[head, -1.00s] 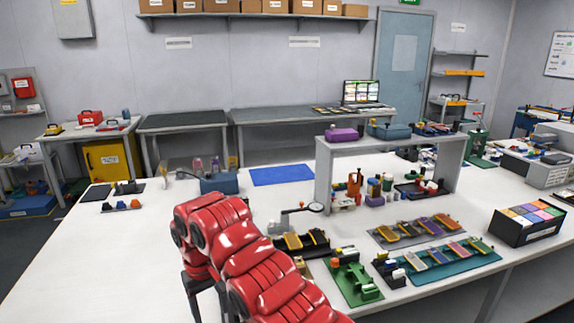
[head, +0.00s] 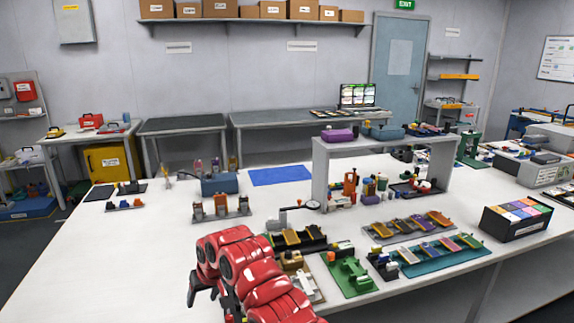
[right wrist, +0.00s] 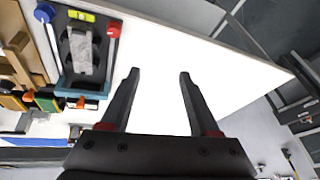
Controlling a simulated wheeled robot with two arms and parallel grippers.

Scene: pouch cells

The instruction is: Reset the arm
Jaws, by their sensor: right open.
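My right arm (head: 245,262), with red covers, reaches in from the bottom edge of the head view over the front of the white table. Its dark gripper (head: 194,290) hangs at the arm's left end and is partly hidden by the arm. In the right wrist view the two dark fingers (right wrist: 159,74) are apart with nothing between them. Bare white table top shows beyond them. My left gripper is not in view.
The white table (head: 130,255) is bare to the left of the arm. A small rack (head: 222,214) stands behind the arm. A green fixture (head: 349,275) and dark trays lie to its right. A device with red and blue knobs (right wrist: 82,50) shows at upper left in the wrist view.

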